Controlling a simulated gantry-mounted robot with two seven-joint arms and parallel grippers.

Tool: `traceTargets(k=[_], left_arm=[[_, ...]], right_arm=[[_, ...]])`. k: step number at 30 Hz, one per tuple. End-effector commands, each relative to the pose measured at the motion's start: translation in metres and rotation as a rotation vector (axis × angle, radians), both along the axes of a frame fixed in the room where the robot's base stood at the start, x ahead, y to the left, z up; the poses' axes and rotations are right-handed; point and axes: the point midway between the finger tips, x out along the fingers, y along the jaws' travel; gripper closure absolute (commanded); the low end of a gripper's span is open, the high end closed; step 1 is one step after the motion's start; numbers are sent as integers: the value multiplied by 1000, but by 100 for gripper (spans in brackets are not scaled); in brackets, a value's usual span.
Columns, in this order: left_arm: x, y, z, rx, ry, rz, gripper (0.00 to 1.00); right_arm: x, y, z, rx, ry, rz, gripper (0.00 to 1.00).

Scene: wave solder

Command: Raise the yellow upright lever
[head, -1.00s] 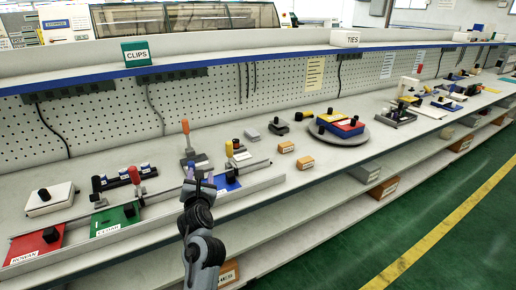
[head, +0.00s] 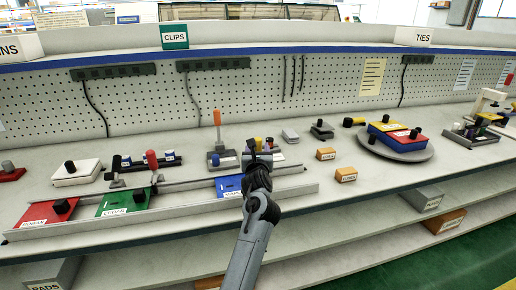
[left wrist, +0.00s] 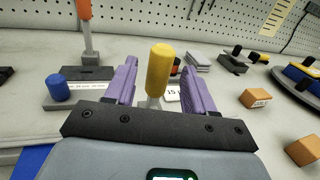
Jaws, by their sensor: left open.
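The yellow upright lever (left wrist: 159,72) has a rounded yellow grip on a thin grey stem. It stands upright in the left wrist view; its top also shows in the head view (head: 259,143), just beyond my left gripper (head: 258,158). My left gripper (left wrist: 159,88) is open, with one purple finger on each side of the lever. Gaps show between the grip and both fingers. The lever's base is hidden behind the gripper body. My right gripper is in neither view.
A taller orange-handled lever (head: 217,120) stands just left of the yellow one. A blue knob (left wrist: 58,87) is nearby in the left wrist view. Small orange boxes (head: 326,154) sit to the right. A long low rail (head: 180,212) runs along the bench front.

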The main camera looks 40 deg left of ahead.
Motion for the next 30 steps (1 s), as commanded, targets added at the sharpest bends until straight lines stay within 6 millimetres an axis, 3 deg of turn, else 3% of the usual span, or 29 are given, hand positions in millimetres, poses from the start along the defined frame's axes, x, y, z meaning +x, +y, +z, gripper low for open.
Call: traceTargets(k=[9, 23, 30], left_arm=[[26, 20, 0, 1, 0, 1, 46], [31, 24, 0, 0, 0, 1, 46], [31, 24, 0, 0, 0, 1, 83]], right_arm=[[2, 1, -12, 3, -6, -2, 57], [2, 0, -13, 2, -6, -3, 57], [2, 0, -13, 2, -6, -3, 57]])
